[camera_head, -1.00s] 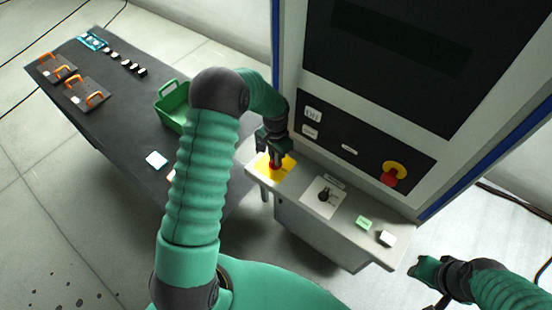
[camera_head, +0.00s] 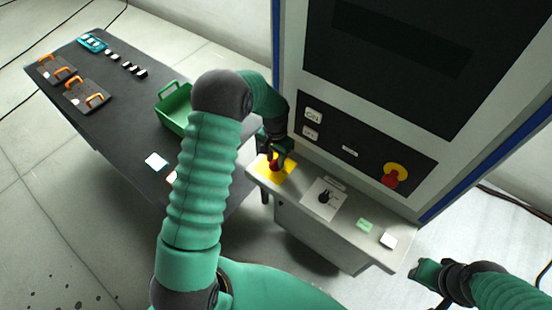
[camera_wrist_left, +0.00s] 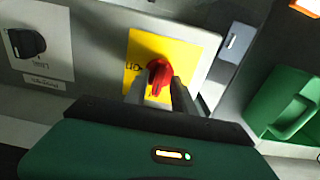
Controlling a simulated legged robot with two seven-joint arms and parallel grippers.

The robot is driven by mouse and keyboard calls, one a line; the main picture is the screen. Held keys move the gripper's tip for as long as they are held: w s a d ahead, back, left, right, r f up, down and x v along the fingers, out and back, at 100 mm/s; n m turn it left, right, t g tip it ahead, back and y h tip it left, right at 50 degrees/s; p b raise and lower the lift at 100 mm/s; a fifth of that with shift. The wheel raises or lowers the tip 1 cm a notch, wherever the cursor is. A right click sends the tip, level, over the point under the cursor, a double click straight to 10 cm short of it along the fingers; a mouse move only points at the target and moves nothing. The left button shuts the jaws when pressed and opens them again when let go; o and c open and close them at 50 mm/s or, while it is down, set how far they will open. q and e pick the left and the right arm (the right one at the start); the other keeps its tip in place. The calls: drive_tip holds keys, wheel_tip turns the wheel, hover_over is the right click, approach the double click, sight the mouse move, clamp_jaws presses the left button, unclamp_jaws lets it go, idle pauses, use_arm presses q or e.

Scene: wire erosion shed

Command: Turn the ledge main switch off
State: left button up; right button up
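The ledge main switch is a red knob (camera_head: 274,165) on a yellow plate (camera_head: 263,171), at the left end of the grey ledge. My left gripper (camera_head: 283,150) is at it from above. In the left wrist view the red knob (camera_wrist_left: 158,76) shows between my left gripper's two fingers (camera_wrist_left: 160,90), one on each side; whether they press on it I cannot tell. The yellow plate (camera_wrist_left: 137,52) is partly hidden by the fingers there. My right gripper (camera_head: 425,272) is at the lower right, apart from the ledge; its fingers are too unclear to read.
A black rotary knob (camera_head: 324,197) on a white plate sits along the ledge (camera_head: 300,192), right of the red one. Above is a cabinet panel with a red emergency button (camera_head: 391,178). A dark table (camera_head: 110,130) at left carries a green crate (camera_head: 174,105).

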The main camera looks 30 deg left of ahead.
sight(276, 161)
idle(0.3)
use_arm(q)
drive_tip(key=shift+r, duration=0.4)
wheel_tip(276, 161, up, 16)
drive_tip(key=b, duration=0.3)
drive_tip(key=shift+b, duration=0.3)
drive_tip(key=shift+f, duration=0.2)
drive_tip(key=s+d+f+t+b, duration=0.1)
drive_tip(key=s+d+f+b, duration=0.2)
drive_tip(key=s+d+f, duration=0.2)
drive_tip(key=s+d+f+t+b, duration=0.1)
drive_tip(key=s+d+f+b, duration=0.3)
drive_tip(key=s+f, duration=0.6)
drive_tip(key=shift+s+d+n+t, duration=0.3)
drive_tip(key=shift+s+d, duration=0.45)
drive_tip(key=shift+d, duration=0.5)
